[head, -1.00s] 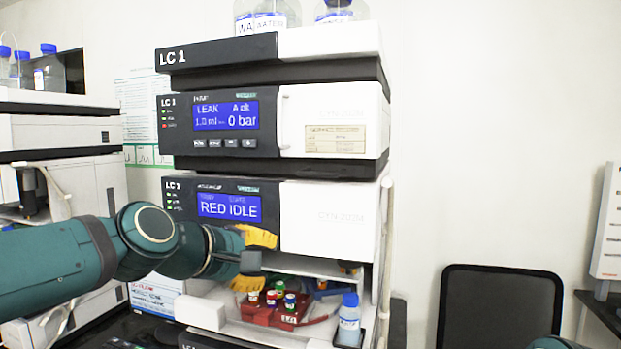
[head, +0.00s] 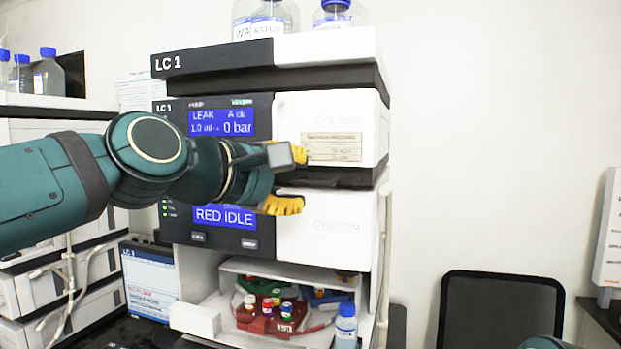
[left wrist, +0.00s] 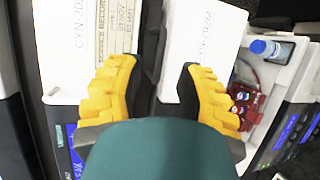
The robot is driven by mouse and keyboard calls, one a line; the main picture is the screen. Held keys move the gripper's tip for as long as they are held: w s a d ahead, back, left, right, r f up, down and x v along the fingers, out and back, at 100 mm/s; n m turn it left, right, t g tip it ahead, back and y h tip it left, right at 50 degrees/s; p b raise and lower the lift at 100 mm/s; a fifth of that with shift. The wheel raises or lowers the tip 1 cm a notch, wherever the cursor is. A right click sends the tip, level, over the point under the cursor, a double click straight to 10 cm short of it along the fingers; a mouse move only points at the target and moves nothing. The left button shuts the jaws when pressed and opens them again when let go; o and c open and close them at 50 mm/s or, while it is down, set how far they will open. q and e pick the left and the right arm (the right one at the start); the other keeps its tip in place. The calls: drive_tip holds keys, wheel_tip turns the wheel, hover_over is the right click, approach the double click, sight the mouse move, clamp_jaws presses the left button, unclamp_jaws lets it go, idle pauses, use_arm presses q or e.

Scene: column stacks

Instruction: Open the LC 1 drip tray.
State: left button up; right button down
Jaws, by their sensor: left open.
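The LC 1 stack stands in the middle of the head view. A dark ledge (head: 338,179), which looks like the drip tray, lies in the gap under the pump module (head: 345,108) that reads LEAK. My left gripper (head: 291,180) is open in front of this gap, with one yellow finger above the ledge and one below. The left wrist view shows its open fingers (left wrist: 158,70) either side of the dark gap (left wrist: 152,35) between two white module fronts. I cannot tell whether they touch the ledge. My left arm hides the left part of the gap.
The lower module (head: 325,235) reads RED IDLE. Below it is an open bay with a red vial rack (head: 283,320) and a blue-capped bottle (head: 346,325). Bottles (head: 265,16) stand on top. A chair (head: 500,310) is at the right, with free room before the wall.

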sight(309, 183)
use_arm(q)
drive_tip(key=shift+p+x, duration=0.4)
drive_tip(key=shift+x, duration=1.75)
clamp_jaws()
drive_tip(key=shift+s, duration=0.1)
